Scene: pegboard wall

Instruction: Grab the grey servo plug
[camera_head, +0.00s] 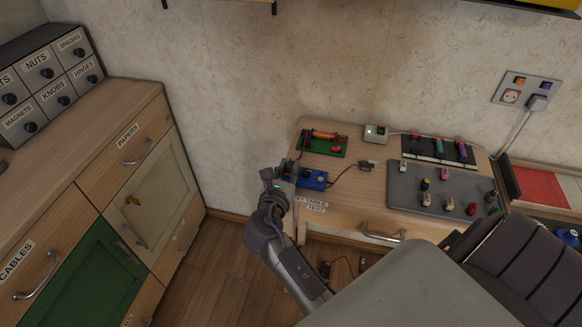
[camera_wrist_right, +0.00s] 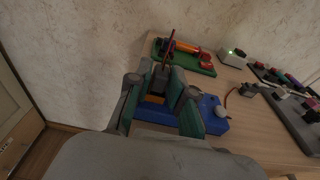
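A small grey plug (camera_head: 366,167) lies on the tabletop right of the blue block (camera_head: 313,179), joined to it by a reddish-brown wire. The plug also shows in the right wrist view (camera_wrist_right: 248,90), well to the right of my gripper. My right gripper (camera_head: 285,170) is at the table's left edge, beside the blue block. In the right wrist view, a dark connector with red and dark wires (camera_wrist_right: 160,80) shows between its fingers; I cannot tell whether they grip it. My left gripper is not in view.
A green battery holder (camera_head: 323,143) and a white box with a green light (camera_head: 376,133) stand at the back of the table. A grey mat (camera_head: 404,198) with several small parts lies right of the plug. A drawer handle (camera_head: 383,237) sticks out in front.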

